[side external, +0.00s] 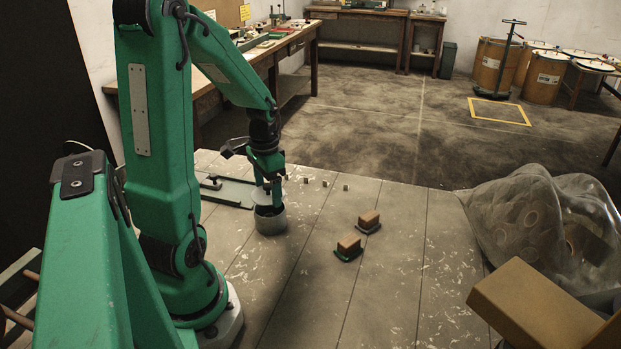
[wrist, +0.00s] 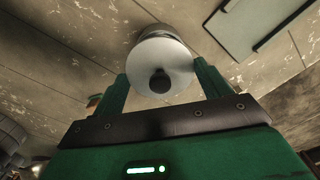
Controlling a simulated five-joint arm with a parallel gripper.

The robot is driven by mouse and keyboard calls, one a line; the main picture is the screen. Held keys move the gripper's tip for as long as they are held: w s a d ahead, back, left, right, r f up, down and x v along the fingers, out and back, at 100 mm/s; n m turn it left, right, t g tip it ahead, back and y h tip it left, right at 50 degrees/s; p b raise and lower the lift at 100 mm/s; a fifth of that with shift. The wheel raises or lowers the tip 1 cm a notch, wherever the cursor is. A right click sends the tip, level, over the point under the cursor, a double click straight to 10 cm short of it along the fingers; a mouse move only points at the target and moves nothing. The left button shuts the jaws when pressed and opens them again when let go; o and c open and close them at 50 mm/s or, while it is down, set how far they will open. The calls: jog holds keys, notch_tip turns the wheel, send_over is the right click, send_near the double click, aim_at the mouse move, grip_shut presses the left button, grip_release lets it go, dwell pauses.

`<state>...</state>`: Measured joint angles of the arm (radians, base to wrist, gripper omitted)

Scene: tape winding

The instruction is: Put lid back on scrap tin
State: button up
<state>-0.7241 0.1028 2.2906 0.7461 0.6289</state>
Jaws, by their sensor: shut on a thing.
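The scrap tin (side external: 271,224) is a short grey cylinder standing upright on the grey bench. My gripper (side external: 268,190) points straight down over it. In the wrist view, the lid (wrist: 148,55) is a pale round disc with a dark knob (wrist: 159,82) at its middle. My gripper's two green fingers (wrist: 161,70) are shut on the lid's rim from either side. The grey tin also shows just beyond the lid in the wrist view (wrist: 153,33), mostly hidden by it. I cannot tell whether the lid touches the tin's rim.
Two brown blocks on dark green bases (side external: 349,246) (side external: 370,220) sit right of the tin. Several small pegs (side external: 325,183) stand behind. A flat green plate (side external: 232,195) lies behind left. A clear bag of rolls (side external: 540,215) and a cardboard box (side external: 535,305) are at the right.

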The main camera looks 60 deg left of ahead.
jog(key=shift+f, duration=1.35)
jog(key=shift+f, duration=0.15)
dwell(1.3)
jog(key=o, duration=1)
jog(key=shift+r, duration=3.5)
grip_shut()
